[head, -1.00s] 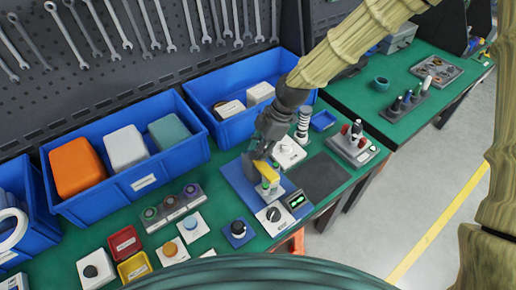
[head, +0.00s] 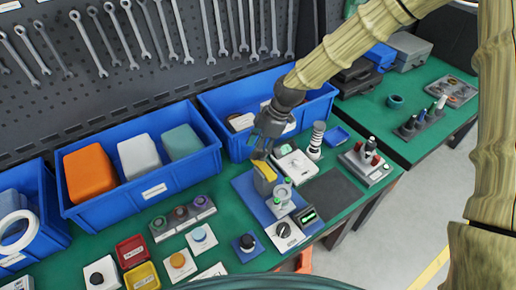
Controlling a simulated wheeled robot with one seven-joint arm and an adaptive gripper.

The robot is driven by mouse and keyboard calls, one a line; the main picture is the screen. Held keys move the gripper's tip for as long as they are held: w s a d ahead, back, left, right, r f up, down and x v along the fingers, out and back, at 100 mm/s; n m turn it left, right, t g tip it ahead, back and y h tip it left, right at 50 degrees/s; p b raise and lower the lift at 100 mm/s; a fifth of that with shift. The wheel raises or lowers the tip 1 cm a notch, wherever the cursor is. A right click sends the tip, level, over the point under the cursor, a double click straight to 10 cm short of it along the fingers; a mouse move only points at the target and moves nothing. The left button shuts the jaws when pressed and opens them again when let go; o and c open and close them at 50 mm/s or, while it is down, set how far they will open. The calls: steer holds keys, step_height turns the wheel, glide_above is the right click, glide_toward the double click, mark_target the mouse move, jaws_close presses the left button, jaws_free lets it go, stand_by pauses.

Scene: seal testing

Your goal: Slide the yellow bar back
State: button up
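The yellow bar (head: 265,171) is in the middle of the head view, on the small test fixture on a blue base plate (head: 245,189). It sits at the back left of a clear, green-capped part (head: 282,193) of the fixture. My gripper (head: 259,155) is dark grey and points down just behind and above the bar. Its fingertips are at or very near the bar's back end; I cannot tell whether they touch it. The fingers are small and partly overlapped, so their opening is unclear.
A black dial (head: 283,230) and a lit green display (head: 307,215) stand in front of the fixture. A white device (head: 296,165) and a ribbed post (head: 316,140) stand close on the right. Blue bins (head: 150,190) line the back. A dark mat (head: 335,192) lies bare at right.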

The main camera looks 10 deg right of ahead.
steer(key=shift+s, duration=0.15)
steer(key=shift+d+r, duration=0.1)
steer(key=shift+d, duration=0.05)
steer(key=v, duration=1.1)
steer(key=shift+r, duration=0.35)
